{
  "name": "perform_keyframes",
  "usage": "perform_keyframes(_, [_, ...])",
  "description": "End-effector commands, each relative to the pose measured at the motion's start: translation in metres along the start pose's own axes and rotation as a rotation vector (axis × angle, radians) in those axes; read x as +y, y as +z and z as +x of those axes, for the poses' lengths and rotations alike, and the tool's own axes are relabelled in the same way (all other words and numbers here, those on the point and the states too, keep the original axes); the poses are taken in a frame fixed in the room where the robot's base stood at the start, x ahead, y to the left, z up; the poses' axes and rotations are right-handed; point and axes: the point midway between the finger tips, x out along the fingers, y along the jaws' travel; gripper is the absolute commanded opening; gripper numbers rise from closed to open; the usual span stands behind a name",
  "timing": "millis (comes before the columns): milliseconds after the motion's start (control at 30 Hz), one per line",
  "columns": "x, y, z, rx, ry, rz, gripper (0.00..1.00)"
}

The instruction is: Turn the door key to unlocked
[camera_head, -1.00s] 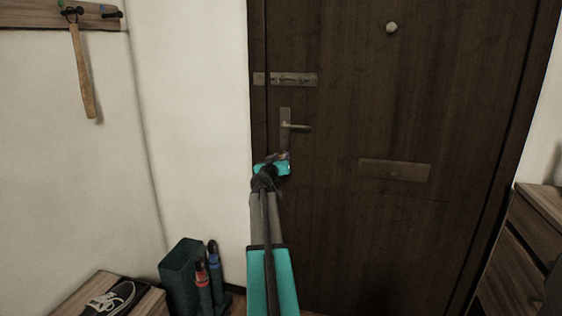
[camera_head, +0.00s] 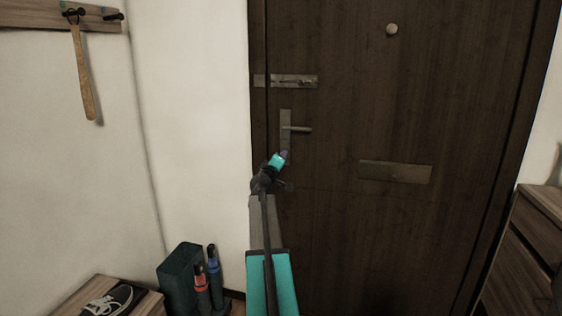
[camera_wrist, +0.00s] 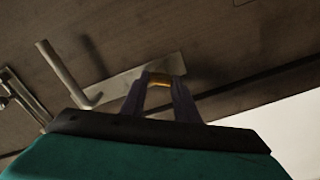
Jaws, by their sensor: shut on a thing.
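The dark wooden door (camera_head: 350,230) stands shut in front of me. Its handle plate (camera_head: 286,120) carries a lever (camera_head: 300,129) pointing right, seen above my gripper. My gripper (camera_head: 284,155) is at the plate's lower end. In the wrist view my gripper's two fingers (camera_wrist: 160,88) are shut on the brass-coloured key (camera_wrist: 159,78), of which only a small bow-like part shows between the fingertips. It is at the end of the handle plate (camera_wrist: 130,87), with the lever (camera_wrist: 62,70) to the left. The key is hidden in the head view, and its exact turn angle cannot be told.
A slide bolt (camera_head: 290,81) is above the handle, and a letter plate (camera_head: 396,172) is to the right. At lower left are a dark green bin (camera_head: 180,275), umbrellas (camera_head: 203,290) and a shoe (camera_head: 110,300) on a bench. A dresser (camera_head: 520,240) stands at right.

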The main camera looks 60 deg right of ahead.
Motion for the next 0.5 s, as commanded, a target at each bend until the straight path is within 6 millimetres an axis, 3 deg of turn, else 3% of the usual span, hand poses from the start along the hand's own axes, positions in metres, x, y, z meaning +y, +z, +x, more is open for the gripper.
perform_keyframes(500, [-0.0008, -0.0005, -0.0002, 0.000, 0.000, -0.426, 0.06])
